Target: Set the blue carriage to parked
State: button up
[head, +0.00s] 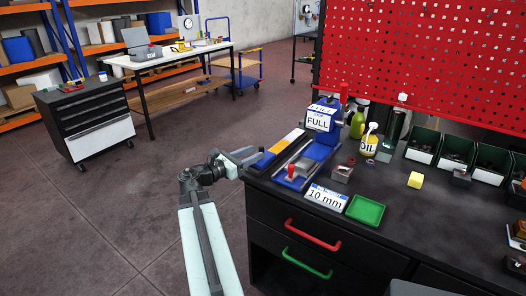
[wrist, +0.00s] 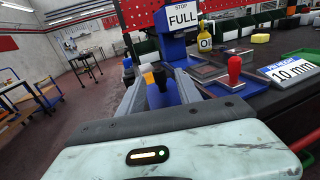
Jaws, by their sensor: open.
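A blue block (head: 322,138) with a white "STOP FULL" sign (head: 318,121) stands at the back of a fixture with pale rails (head: 294,152) on the black bench. It looks like the blue carriage, but I cannot be sure. The block also shows in the wrist view (wrist: 174,46). A red knob (head: 291,171) stands at the fixture's front. My gripper (head: 252,156) is open at the bench's left edge, left of the fixture.
A "10 mm" plate (head: 325,197), a green tray (head: 365,210) and a small metal block (head: 341,173) lie right of the fixture. An oil bottle (head: 369,144) and a red pegboard (head: 420,60) are behind. Open floor (head: 110,210) is on the left.

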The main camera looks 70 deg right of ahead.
aim_at(262, 149)
jog(key=x, duration=0.5)
jog(key=shift+w, duration=0.1)
grip_shut()
jog(key=shift+f, duration=0.1)
dwell(1.1)
